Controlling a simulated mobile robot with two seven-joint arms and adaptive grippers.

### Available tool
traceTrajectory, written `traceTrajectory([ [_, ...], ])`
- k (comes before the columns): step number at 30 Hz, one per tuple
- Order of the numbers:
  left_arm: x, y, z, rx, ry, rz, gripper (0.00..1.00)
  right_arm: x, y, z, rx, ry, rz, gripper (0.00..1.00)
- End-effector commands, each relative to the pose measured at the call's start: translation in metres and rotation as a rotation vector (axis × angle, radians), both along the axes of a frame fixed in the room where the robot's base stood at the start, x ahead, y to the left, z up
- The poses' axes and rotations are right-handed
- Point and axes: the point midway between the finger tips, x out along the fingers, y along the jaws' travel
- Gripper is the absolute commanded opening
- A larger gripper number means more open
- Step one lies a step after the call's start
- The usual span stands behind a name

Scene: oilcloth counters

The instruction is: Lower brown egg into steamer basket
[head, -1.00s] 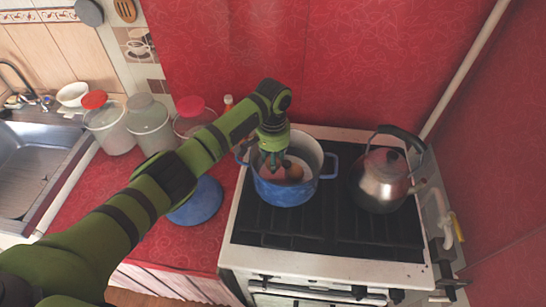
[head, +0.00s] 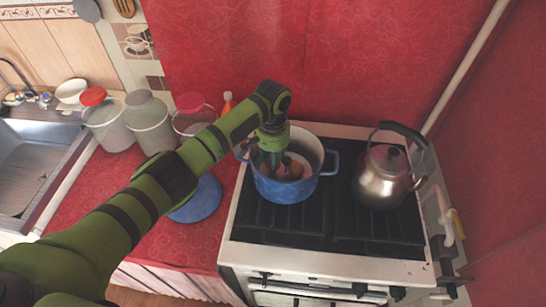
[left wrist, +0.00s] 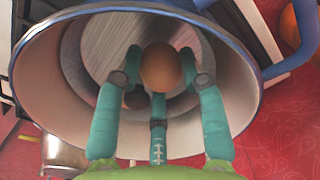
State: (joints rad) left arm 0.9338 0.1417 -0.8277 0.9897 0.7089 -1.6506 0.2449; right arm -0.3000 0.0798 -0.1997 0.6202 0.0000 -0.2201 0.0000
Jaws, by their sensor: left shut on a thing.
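The brown egg (left wrist: 160,68) is held between the green fingers of my left gripper (left wrist: 160,76) in the left wrist view. In the head view this gripper (head: 274,160) reaches down inside the blue pot (head: 285,190) on the stove. A brown patch shows beside the fingers there; I cannot tell whether it is the held egg. The grey round steamer basket (left wrist: 105,45) lies inside the pot below the egg. A darker rounded thing (left wrist: 134,98) sits under the egg, partly hidden by a finger. Contact between egg and basket is unclear. My right gripper is out of view.
A metal kettle (head: 380,180) stands right of the pot on the stove (head: 330,235). Lidded jars (head: 150,125) stand farther back. The pot's wall closely surrounds the fingers.

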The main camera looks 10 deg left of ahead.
Motion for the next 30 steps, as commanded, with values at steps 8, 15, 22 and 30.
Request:
traceTrajectory([
  [8, 0.0, 0.0, -0.005, 0.0, 0.0, 0.0, 0.29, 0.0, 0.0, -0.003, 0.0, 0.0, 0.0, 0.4],
  [15, 0.0, 0.0, -0.008, 0.0, 0.0, 0.0, 0.29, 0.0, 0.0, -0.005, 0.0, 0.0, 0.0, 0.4],
  [22, 0.0, 0.0, -0.012, 0.0, 0.0, 0.0, 0.29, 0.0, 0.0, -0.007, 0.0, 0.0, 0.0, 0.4],
  [30, 0.0, 0.0, -0.015, 0.0, 0.0, 0.0, 0.29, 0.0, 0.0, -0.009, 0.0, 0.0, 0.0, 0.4],
])
